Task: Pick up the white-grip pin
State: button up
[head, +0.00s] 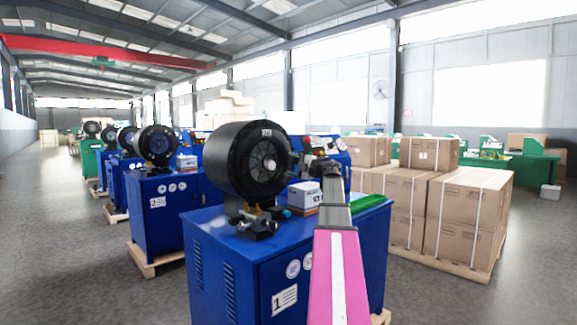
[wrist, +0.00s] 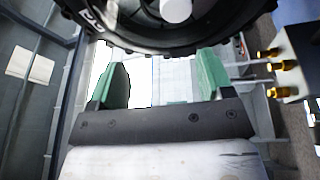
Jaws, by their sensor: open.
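A short white cylinder, which looks like the white-grip pin (wrist: 176,10), shows at the top of the wrist view, cut off by the frame edge. In the head view a small pale knob (head: 270,164), probably the same pin, sits at the middle of the round black crimper head (head: 240,150). My gripper (wrist: 163,76) is open, its two green fingers wide apart with nothing between them. In the wrist view the pin lies beyond the fingertips, apart from them. In the head view my arm hides most of the gripper, right of the black head.
The black head stands on a blue cabinet (head: 240,275) labelled 1. Brass fittings (wrist: 275,67) stick out at the right of the wrist view. Cartons (head: 465,215) stand at right; open floor (head: 85,270) lies at left.

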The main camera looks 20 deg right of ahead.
aim_at(272, 165)
jog(key=shift+g, duration=0.3)
jog(key=shift+w+a+f, duration=0.25)
jog(key=shift+w+a, duration=0.55)
jog(key=shift+w, duration=0.55)
jog(key=shift+w+a+f, duration=0.3)
jog(key=shift+w+a, duration=0.5)
jog(key=shift+w, duration=0.55)
jog(key=shift+w+a+f, duration=0.25)
jog(key=shift+w+a, duration=0.55)
jog(key=shift+w, duration=0.55)
jog(key=shift+c, duration=0.4)
jog(key=c, duration=1.2)
jog(key=shift+o, duration=0.2)
jog(key=shift+r, duration=0.1)
